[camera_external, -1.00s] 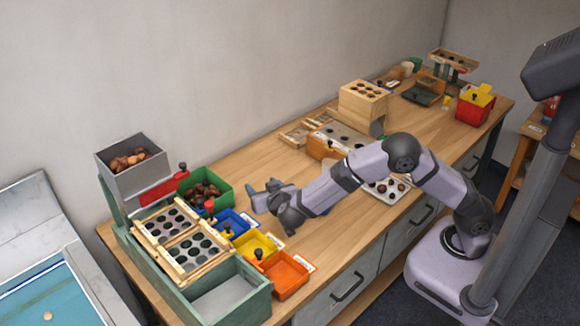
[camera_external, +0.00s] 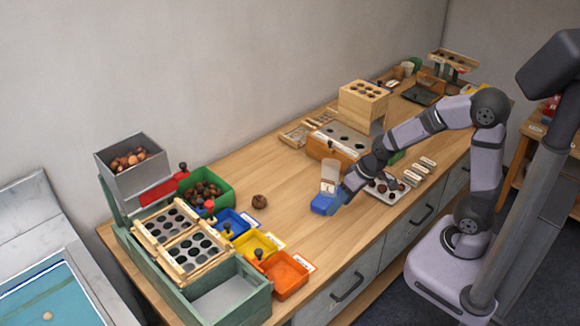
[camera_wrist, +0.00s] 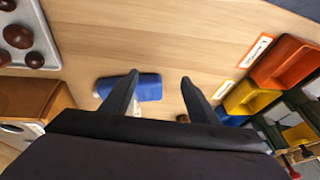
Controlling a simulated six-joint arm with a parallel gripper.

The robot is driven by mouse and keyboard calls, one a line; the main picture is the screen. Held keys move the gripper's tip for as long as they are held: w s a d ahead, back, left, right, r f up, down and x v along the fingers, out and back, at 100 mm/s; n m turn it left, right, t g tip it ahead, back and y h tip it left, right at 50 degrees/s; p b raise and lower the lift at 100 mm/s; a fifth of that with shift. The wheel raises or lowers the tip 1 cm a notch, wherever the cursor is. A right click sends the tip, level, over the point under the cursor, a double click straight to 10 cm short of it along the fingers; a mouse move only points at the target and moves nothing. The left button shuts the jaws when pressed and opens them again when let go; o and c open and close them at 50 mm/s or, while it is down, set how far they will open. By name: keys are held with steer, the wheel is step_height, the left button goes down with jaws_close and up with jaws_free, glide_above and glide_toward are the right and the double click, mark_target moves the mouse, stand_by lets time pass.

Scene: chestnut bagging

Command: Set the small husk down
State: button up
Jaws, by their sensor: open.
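A small round brown husk (camera_external: 259,201) rests on the bare wood just right of the green bin, with nothing holding it. A brown bit that looks like it (camera_wrist: 183,119) shows in the wrist view, mostly hidden by my gripper's body. My gripper (camera_wrist: 159,76) is open and empty, its two dark fingers apart over the table. In the external view my gripper is well to the right of the husk, beside a blue-based object with a clear or white upper part (camera_external: 326,203). The blue part (camera_wrist: 146,87) lies by the left finger in the wrist view.
The green bin (camera_external: 224,187) holds chestnuts. Blue, yellow and orange (camera_external: 293,271) bins line the left front. A light tray (camera_external: 397,196) with chestnuts lies right of my gripper. Bare wood lies between the husk and the blue-based object.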

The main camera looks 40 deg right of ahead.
steer(key=s+d+f+g+h, duration=0.1)
steer(key=s+d+g, duration=0.1)
steer(key=s+d, duration=0.2)
steer(key=s+d+f+g+h, duration=0.1)
steer(key=s+d, duration=0.3)
steer(key=s, duration=0.6)
steer(key=shift+s+d+m+g, duration=0.15)
steer(key=shift+d+m+g, duration=0.15)
steer(key=shift+g, duration=0.3)
step_height(320, 180, up, 15)
steer(key=p, duration=1.5)
steer(key=shift+r, duration=0.2)
